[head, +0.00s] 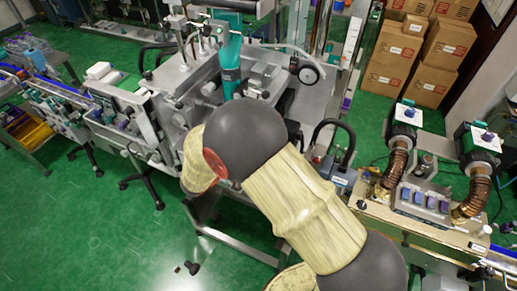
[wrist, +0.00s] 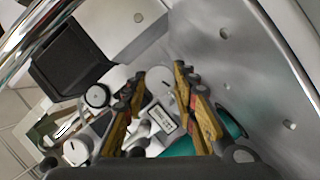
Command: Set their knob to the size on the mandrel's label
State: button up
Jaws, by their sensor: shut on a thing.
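In the wrist view my gripper (wrist: 160,76) reaches into the machine with its two yellow-and-black fingers apart. A pale round knob (wrist: 160,80) sits between the fingertips, and the fingers are shut on it. The exact contact and any scale marks are too small to make out. A small white label with dark print (wrist: 160,117) shows between the fingers, nearer the palm; its text is not readable. In the head view my arm hides the gripper and this knob. I cannot tell which part is the mandrel.
A black-rimmed white dial (wrist: 97,95) and another pale round part (wrist: 75,150) lie left of the fingers. A teal cylinder (wrist: 228,125) and a grey metal plate (wrist: 245,60) are close on the right.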

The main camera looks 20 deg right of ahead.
jog(key=n+b, duration=0.1)
jog(key=n+h+b, duration=0.1)
jog(key=shift+a+f+n+b, duration=0.1)
jog(key=shift+f+n+b, duration=0.2)
jog(key=shift+b, duration=0.05)
jog(key=shift+n+h+b, duration=0.7)
jog(key=shift+n+h, duration=0.1)
jog(key=shift+n, duration=0.5)
jog(key=o, duration=1.1)
jog(key=shift+c, duration=0.2)
jog(key=shift+o, duration=0.4)
jog(key=shift+r, duration=0.1)
jog(key=v, duration=1.2)
jog(key=shift+w, duration=0.15)
